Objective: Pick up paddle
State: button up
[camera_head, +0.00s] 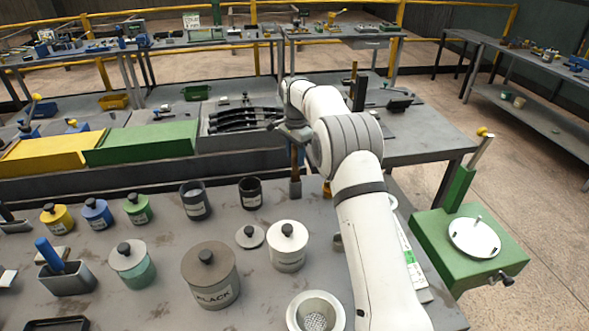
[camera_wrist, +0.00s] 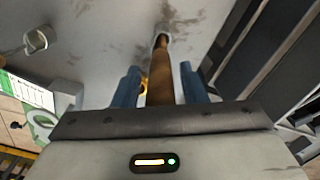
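The paddle shows in the head view as a brown wooden handle (camera_head: 295,163) with a grey block-like end at its bottom, upright near the bench's back edge. In the wrist view the brown handle (camera_wrist: 160,72) runs between the two blue fingers of my gripper (camera_wrist: 160,66). A narrow gap shows on each side of the handle, so the fingers are open around it and do not look closed on it. In the head view my gripper (camera_head: 294,134) is at the handle's upper part, partly hidden by my white arm.
A lidded can labelled BLACK (camera_head: 210,280), a white lidded jar (camera_head: 288,250), dark cups (camera_head: 251,193) and a perforated white pot (camera_head: 315,315) stand on the bench near my arm. A green box (camera_head: 143,141) lies behind. A green stand (camera_head: 465,255) is at right.

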grip_shut()
